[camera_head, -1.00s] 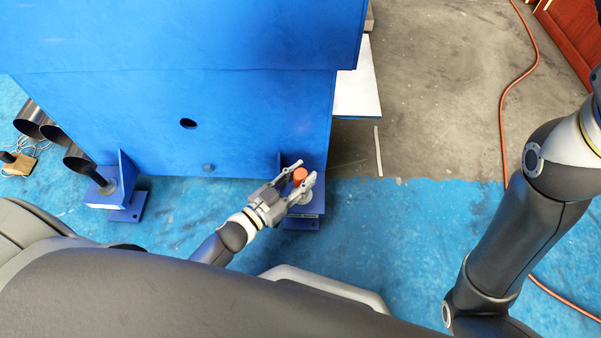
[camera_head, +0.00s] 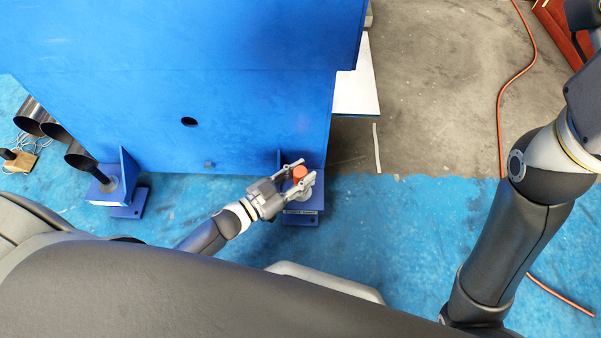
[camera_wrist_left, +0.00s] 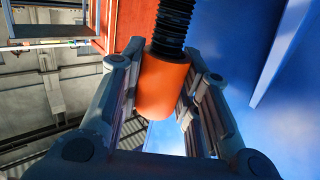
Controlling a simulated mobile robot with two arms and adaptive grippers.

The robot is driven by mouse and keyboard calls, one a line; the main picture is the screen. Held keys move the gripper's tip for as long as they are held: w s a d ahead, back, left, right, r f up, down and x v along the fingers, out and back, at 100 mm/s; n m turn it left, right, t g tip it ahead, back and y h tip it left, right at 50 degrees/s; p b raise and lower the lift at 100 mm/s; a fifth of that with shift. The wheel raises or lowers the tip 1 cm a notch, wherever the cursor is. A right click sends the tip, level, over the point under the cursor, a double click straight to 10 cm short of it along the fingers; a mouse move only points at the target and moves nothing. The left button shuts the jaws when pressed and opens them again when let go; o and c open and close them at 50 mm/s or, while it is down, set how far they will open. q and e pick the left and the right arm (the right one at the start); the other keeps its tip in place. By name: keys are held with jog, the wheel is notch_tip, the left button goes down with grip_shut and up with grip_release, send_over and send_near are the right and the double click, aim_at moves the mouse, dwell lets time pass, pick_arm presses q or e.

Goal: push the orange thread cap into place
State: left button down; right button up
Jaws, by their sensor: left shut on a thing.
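The orange thread cap (camera_head: 300,174) is at the blue foot bracket on the right side of the big blue machine. My left gripper (camera_head: 304,175) is around it, one finger on each side. In the left wrist view the cap (camera_wrist_left: 163,84) is an orange cylinder between the fingers of the left gripper (camera_wrist_left: 160,95). A black threaded rod (camera_wrist_left: 172,25) meets one end of the cap there. How far the cap sits over the thread cannot be told. My right arm comes in at the right of the head view; its gripper is out of frame.
The blue machine (camera_head: 240,110) fills the upper left. Black pipes (camera_head: 55,132) and a second foot bracket (camera_head: 118,183) stand at left. An orange cable (camera_head: 502,100) runs along the floor at right. The floor between bracket and right arm is clear.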

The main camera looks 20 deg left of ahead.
pick_arm(q)
jog(key=shift+s+d+f, duration=0.35)
jog(key=shift+s+f, duration=0.15)
jog(key=shift+f, duration=0.05)
jog(key=shift+s+d+m+g+h, duration=0.1)
jog(key=shift+d+m+g+h, duration=0.05)
jog(key=shift+m+g+h, duration=0.45)
jog(key=c, duration=1)
grip_release()
jog(key=shift+d, duration=0.1)
jog(key=shift+r, duration=0.1)
jog(key=shift+w+r, duration=0.1)
jog(key=shift+w, duration=0.1)
jog(key=shift+s+a, duration=0.1)
jog(key=shift+a, duration=0.25)
jog(key=v, duration=1.1)
jog(key=shift+s+a, duration=0.15)
jog(key=shift+s, duration=0.15)
